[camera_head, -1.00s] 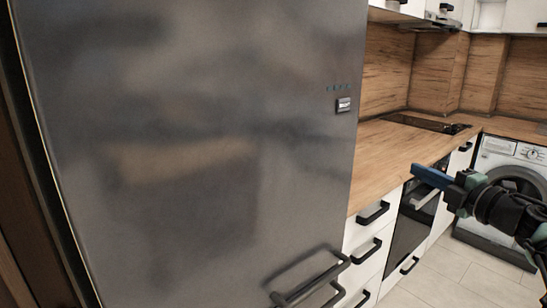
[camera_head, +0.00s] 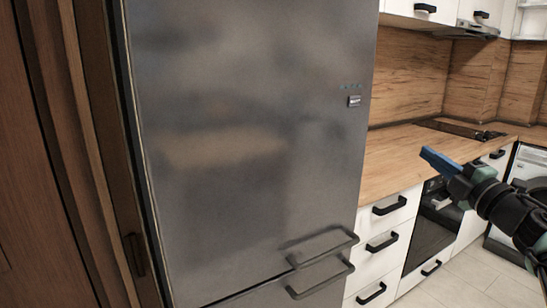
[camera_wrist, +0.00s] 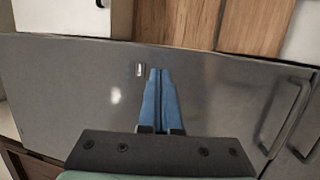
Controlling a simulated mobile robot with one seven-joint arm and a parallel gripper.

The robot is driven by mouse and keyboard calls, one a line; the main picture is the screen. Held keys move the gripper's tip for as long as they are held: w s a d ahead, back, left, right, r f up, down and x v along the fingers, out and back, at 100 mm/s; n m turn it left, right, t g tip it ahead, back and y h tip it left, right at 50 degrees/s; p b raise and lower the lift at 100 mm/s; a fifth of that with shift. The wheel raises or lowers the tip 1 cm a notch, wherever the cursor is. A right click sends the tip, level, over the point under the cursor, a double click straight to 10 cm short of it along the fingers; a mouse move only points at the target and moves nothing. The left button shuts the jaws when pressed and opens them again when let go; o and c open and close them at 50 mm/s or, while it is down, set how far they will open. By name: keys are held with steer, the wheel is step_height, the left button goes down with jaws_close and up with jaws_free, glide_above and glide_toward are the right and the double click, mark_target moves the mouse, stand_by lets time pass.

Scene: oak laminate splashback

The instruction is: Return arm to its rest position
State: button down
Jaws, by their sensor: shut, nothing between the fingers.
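My gripper (camera_head: 432,157) has blue fingers and is shut with nothing between them. In the head view it is at the right, in front of the counter and drawers, with my dark arm reaching in from the right edge. In the wrist view the closed blue fingers (camera_wrist: 160,75) point toward the grey fridge (camera_wrist: 90,85), which appears turned sideways. The gripper looks apart from the fridge. The tall grey fridge (camera_head: 230,150) fills the middle of the head view, and its doors look closed.
Two fridge handles (camera_head: 322,248) stick out at the lower middle. A wooden counter (camera_head: 400,165) runs behind my gripper, above white drawers (camera_head: 388,222) and an oven (camera_head: 435,225). A washing machine (camera_head: 530,165) stands at the far right. A wooden door (camera_head: 40,150) is at the left.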

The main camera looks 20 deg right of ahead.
steer(key=w+a+r+m+t, duration=0.3)
steer(key=a+r, duration=0.5)
steer(key=a, duration=0.4)
steer(key=w+a+r+m+t, duration=0.2)
steer(key=a+r+t, duration=0.2)
steer(key=a+r, duration=0.65)
steer(key=s+a+r+m, duration=0.3)
steer(key=s+a+m, duration=1)
steer(key=s+a, duration=1.25)
step_height(320, 180, up, 15)
steer(key=p, duration=1.5)
steer(key=shift+d, duration=0.4)
steer(key=shift+r, duration=0.1)
